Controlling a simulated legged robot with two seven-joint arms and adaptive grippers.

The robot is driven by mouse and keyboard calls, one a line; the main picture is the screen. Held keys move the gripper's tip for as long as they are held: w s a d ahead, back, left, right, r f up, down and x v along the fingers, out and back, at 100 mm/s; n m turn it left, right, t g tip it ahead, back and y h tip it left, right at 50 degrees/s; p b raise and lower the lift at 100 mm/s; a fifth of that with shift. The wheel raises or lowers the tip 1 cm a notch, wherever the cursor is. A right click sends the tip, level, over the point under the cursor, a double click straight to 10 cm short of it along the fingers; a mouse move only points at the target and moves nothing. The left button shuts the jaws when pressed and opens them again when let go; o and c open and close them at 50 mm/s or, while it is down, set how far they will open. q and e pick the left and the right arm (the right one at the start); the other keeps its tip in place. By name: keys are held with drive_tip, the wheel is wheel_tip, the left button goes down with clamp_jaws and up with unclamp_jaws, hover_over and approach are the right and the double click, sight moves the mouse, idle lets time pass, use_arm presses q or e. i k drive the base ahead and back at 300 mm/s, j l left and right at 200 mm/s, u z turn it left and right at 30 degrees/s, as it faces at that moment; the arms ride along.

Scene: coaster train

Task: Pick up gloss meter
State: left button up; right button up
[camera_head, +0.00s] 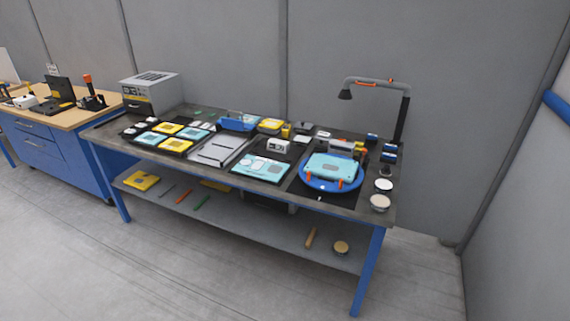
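A small white box-shaped device (278,146) with a dark display on its front stands near the middle of the dark workbench (225,185). It looks like the gloss meter, but its label is too small to read. It stands upright behind a light-blue panel (262,167) and left of a round blue fixture (331,184) that carries another light-blue panel (331,167). Neither of my grippers is in view, and nothing is seen touching the device.
A grey boxy instrument (150,93) stands at the bench's left end. A lamp arm (375,83) rises at the right rear. Yellow and blue panels (175,145) crowd the top. A lower shelf (240,220) holds tools. A second blue bench (60,150) stands left. The front floor is clear.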

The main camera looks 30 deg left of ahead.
sight(276, 145)
drive_tip(key=i+j+z, duration=0.1)
drive_tip(key=j+z, duration=0.7)
